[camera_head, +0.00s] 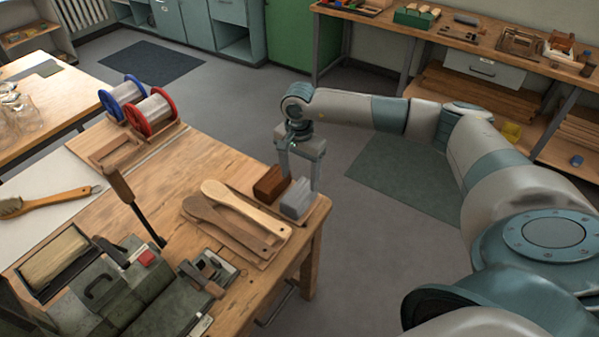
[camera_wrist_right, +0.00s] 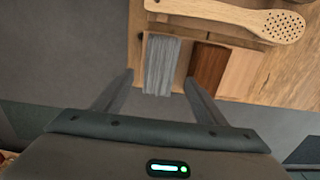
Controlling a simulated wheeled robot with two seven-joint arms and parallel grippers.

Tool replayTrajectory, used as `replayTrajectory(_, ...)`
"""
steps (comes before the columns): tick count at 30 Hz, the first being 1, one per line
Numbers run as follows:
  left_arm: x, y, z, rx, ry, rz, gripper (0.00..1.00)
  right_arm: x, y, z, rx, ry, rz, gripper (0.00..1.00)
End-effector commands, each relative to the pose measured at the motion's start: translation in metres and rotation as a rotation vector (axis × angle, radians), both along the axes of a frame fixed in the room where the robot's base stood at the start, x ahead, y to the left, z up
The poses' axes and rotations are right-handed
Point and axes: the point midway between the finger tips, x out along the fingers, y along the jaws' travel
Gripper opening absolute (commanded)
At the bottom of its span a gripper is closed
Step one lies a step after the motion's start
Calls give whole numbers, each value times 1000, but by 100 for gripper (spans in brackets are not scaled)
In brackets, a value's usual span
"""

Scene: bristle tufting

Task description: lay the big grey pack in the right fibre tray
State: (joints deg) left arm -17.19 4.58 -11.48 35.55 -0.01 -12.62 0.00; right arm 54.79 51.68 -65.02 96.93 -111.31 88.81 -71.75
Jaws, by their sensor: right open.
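The big grey pack (camera_head: 297,198) is a ribbed grey block at the right corner of the wooden workbench. It sits in a shallow wooden holder beside a dark brown block (camera_head: 268,185). My right gripper (camera_head: 300,178) points down over the grey pack and is open. In the right wrist view the grey pack (camera_wrist_right: 160,65) lies between the two spread fingers, with a visible gap on each side. A dark tray with tan fibres (camera_head: 53,260) stands at the left front of the bench. I cannot tell which tray is the right fibre tray. My left gripper is out of view.
Wooden brush bodies (camera_head: 235,215) lie just left of the holder. A green-grey machine (camera_head: 120,295) with an upright lever (camera_head: 135,205) stands at the front. Blue and red spools (camera_head: 150,112) and a small empty wooden tray (camera_head: 115,150) are at the back. Floor beyond the bench is clear.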

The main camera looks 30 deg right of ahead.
Motion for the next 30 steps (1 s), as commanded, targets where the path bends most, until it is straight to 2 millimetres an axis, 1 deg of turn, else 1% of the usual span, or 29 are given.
replayTrajectory(1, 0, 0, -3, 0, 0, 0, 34, 0, 0, -6, 0, 1, 0, 66)
replayTrajectory(12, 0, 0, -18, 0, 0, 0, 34, 0, 0, -51, 1, 1, 0, 66)
replayTrajectory(15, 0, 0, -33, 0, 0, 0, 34, 0, 0, -67, 0, 0, 0, 66)
replayTrajectory(18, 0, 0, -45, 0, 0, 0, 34, 0, 0, -79, 0, 0, 0, 66)
replayTrajectory(20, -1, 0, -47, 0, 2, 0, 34, 0, 0, -81, 0, 0, 0, 66)
replayTrajectory(23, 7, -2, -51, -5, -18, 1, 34, 0, 0, -87, 0, 0, 0, 66)
replayTrajectory(27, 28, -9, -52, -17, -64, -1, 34, 0, 0, -94, 1, 0, 0, 66)
replayTrajectory(30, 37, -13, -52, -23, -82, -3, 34, 0, 0, -96, 1, 0, 0, 66)
